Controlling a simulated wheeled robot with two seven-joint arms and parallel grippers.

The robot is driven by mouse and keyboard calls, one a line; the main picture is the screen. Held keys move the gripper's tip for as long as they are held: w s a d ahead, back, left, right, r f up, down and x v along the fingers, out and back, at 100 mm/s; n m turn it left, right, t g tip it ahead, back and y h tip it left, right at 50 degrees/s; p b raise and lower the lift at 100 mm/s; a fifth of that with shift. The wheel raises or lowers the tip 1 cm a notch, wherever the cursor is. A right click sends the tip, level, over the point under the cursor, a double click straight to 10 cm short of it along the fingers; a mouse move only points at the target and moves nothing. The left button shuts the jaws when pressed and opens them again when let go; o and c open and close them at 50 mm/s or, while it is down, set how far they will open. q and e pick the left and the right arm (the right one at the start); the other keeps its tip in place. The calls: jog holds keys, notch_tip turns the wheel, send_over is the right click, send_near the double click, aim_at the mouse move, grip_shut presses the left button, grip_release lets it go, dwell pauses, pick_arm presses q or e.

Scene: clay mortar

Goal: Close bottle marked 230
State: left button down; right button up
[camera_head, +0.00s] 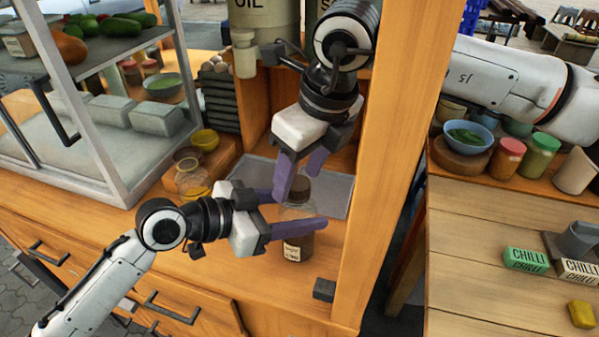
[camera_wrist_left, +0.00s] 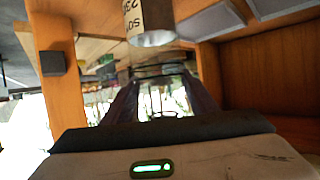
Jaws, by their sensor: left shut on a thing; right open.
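The bottle (camera_head: 296,242) stands upright on the wooden counter, with clear upper walls, a dark lower part and a pale label. My left gripper (camera_head: 300,211) is shut on its body, one purple finger on each side. A dark brown cap (camera_head: 300,188) is at the bottle's top; I cannot tell whether it is seated. My right gripper (camera_head: 297,182) is open above, its fingertips beside the cap.
A grey tray (camera_head: 338,197) lies behind the bottle. A wooden post (camera_head: 392,150) stands close on the right. A small dark block (camera_head: 324,290) sits at the front edge.

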jog(key=shift+r, duration=2.25)
jog(key=shift+c, duration=0.4)
jog(key=n, duration=0.3)
jog(key=shift+w+r+n, duration=0.2)
jog(key=shift+n, duration=0.2)
jog(key=n, duration=0.3)
jog(key=shift+w+a+r+n+h, duration=0.1)
jog(key=shift+r+n+h, duration=0.05)
jog(key=shift+n+h, duration=0.25)
jog(key=n, duration=0.4)
jog(key=n+g, duration=0.1)
jog(key=n, duration=0.1)
jog(key=shift+w+r+h, duration=0.1)
jog(key=shift+r+h, duration=0.2)
jog(key=shift+r, duration=0.05)
jog(key=n, duration=0.6)
jog(key=shift+r, duration=0.3)
jog(key=n, duration=0.3)
jog(key=shift+a+r+n+g+h, duration=0.1)
jog(key=shift+r+n+g+h, duration=0.1)
jog(key=shift+n+g+h, duration=0.2)
jog(key=n, duration=0.4)
jog(key=shift+s+r, duration=0.2)
jog(key=shift+s, duration=0.1)
